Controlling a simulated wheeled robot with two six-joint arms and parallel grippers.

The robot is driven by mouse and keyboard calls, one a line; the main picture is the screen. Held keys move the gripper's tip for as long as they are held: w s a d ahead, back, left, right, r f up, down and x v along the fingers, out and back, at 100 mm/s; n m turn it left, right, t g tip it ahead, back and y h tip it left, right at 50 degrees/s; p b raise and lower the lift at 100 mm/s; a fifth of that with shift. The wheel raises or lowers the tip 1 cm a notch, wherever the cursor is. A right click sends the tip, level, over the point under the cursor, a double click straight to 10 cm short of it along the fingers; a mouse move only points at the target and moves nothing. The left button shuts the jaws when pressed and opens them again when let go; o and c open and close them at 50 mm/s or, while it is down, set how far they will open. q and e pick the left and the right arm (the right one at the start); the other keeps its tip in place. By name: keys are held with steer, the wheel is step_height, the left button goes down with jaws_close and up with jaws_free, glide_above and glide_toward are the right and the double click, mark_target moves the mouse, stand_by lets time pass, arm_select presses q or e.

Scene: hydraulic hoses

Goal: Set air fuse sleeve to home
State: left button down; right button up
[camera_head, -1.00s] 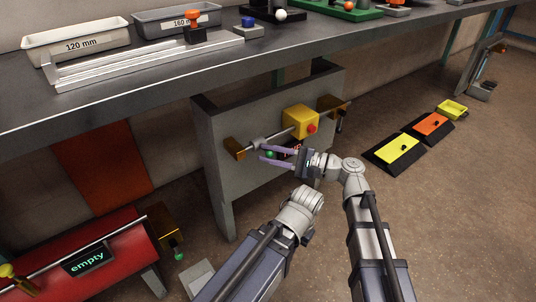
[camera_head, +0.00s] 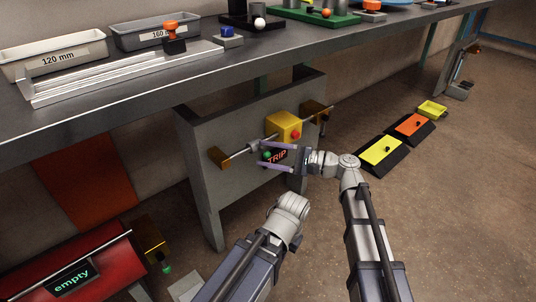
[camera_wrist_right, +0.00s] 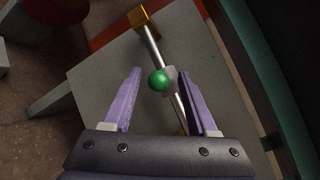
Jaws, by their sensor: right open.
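The sleeve (camera_head: 254,147) is a small grey piece on a steel rod, left of a yellow box (camera_head: 284,125) with a red button. A green ball knob (camera_head: 267,154) sits at the sleeve, close to a lit "TRIP" sign (camera_head: 278,156). My right gripper (camera_head: 261,155) is open, its purple fingers above and below the knob. In the right wrist view the green knob (camera_wrist_right: 160,80) lies between the spread fingers, with a gap on both sides. The sleeve (camera_wrist_right: 171,77) is partly hidden behind it. My left gripper is out of view.
Brass brackets hold the rod at its left end (camera_head: 219,157) and right end (camera_head: 314,113) on a grey panel (camera_head: 205,190). The workbench (camera_head: 130,110) overhangs above. A red unit reading "empty" (camera_head: 72,276) stands lower left.

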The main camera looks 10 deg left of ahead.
steer(key=d, duration=0.7)
steer(key=shift+s+d, duration=0.25)
steer(key=shift+d, duration=0.15)
